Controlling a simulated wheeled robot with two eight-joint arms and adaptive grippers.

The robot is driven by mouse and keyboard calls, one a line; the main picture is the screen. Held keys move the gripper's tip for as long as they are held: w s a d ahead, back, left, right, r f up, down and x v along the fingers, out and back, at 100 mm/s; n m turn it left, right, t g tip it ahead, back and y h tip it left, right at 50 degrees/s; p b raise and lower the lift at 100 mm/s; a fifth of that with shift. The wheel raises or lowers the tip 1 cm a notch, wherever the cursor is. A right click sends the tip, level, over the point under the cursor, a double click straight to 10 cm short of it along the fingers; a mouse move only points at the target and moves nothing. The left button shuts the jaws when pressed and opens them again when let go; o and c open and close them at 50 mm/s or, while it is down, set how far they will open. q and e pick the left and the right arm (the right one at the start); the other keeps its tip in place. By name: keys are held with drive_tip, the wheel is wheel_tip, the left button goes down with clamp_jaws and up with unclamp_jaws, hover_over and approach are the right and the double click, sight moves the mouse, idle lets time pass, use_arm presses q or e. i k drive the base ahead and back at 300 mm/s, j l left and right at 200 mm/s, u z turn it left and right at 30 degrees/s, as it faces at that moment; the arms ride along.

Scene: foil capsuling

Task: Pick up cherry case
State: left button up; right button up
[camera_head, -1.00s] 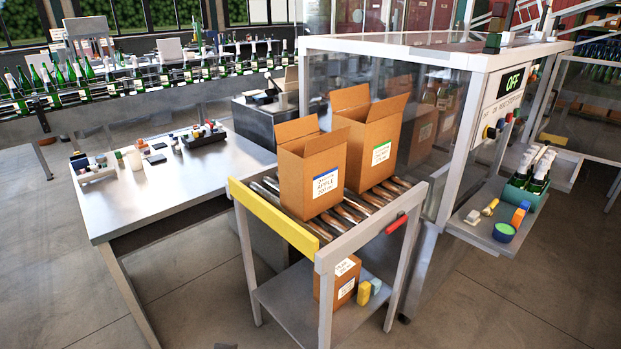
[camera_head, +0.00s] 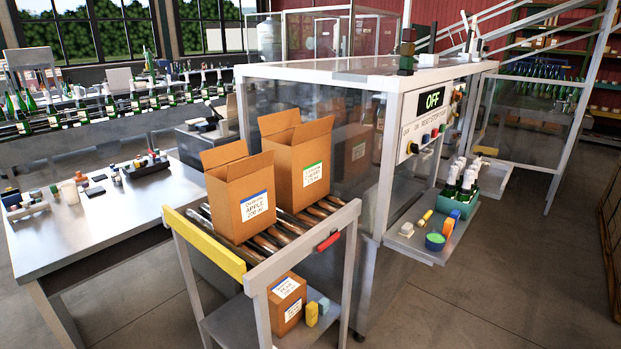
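Two open brown cardboard cases stand side by side on the roller cart. The nearer case (camera_head: 237,196) has a blue-striped label that reads APPLE. The farther case (camera_head: 298,160) has a green-striped label; its small print is hard to read, so I cannot be sure it is the cherry case. A smaller carton (camera_head: 286,301) with a white label sits on the cart's lower shelf; its print is too small to read for certain. Neither of my grippers is in view.
The roller cart (camera_head: 209,249) has a yellow front bar and a red handle (camera_head: 328,241). A clear-walled machine (camera_head: 348,75) showing OFF stands close behind it. A metal worktable (camera_head: 110,218) is at left. Open floor lies at right.

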sight(301, 171)
drive_tip(key=i+z, duration=0.75)
